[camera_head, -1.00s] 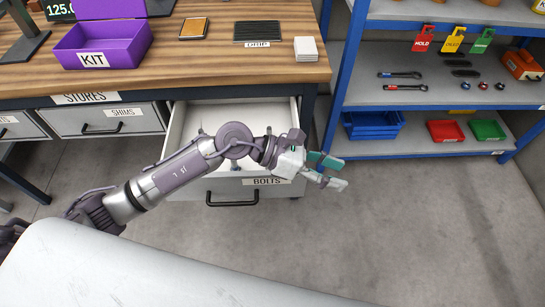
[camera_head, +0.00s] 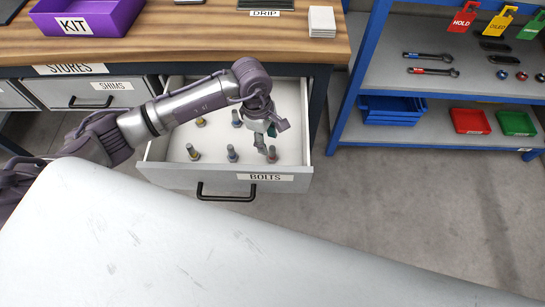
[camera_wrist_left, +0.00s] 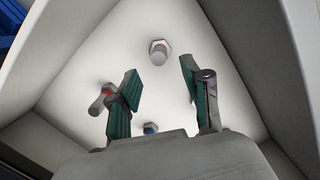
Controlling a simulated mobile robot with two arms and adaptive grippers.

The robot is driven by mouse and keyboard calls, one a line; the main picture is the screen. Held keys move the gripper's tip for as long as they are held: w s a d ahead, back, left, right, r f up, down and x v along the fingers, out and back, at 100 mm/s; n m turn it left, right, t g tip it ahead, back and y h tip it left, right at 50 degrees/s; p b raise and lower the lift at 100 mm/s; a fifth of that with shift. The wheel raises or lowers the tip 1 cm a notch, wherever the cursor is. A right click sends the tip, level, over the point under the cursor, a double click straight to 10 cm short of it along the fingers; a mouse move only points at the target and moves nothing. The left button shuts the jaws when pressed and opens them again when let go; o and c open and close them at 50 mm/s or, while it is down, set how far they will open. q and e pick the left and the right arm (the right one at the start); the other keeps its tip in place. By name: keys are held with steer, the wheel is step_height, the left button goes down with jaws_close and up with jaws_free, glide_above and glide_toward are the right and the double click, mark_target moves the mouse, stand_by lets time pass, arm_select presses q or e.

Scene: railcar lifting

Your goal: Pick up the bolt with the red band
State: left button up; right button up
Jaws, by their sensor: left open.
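The bolt with the red band (camera_head: 272,155) stands in the front right part of the open drawer marked BOLTS (camera_head: 170,177). My left gripper (camera_head: 267,140) is open and empty, pointing down over the drawer right beside this bolt. In the left wrist view, the red-banded bolt (camera_wrist_left: 104,94) shows just left of the left finger, outside the gap between the fingers (camera_wrist_left: 160,78). Whether finger and bolt touch I cannot tell. A blue-banded bolt (camera_wrist_left: 150,128) shows lower between the fingers, and another bolt (camera_wrist_left: 158,50) shows farther up. My right gripper is not in view.
The drawer walls are close around the gripper. The workbench (camera_head: 180,45) is behind; the blue-framed shelf (camera_head: 440,75) stands right.

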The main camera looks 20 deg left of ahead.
mark_target(272, 147)
arm_select(q)
steer(key=shift+s+d+f+b, duration=0.1)
steer(key=shift+d+f+b, duration=0.1)
steer(key=shift+f, duration=0.35)
steer(key=shift+s+d+f+b, duration=0.1)
steer(key=shift+d+f+b, duration=0.1)
steer(key=shift+f, duration=0.3)
steer(key=f+b, duration=0.1)
steer(key=d+f+b, duration=0.1)
steer(key=f, duration=0.1)
steer(key=shift+d+f, duration=0.1)
steer(key=shift+f, duration=0.3)
steer(key=c, duration=0.8)
jaws_close()
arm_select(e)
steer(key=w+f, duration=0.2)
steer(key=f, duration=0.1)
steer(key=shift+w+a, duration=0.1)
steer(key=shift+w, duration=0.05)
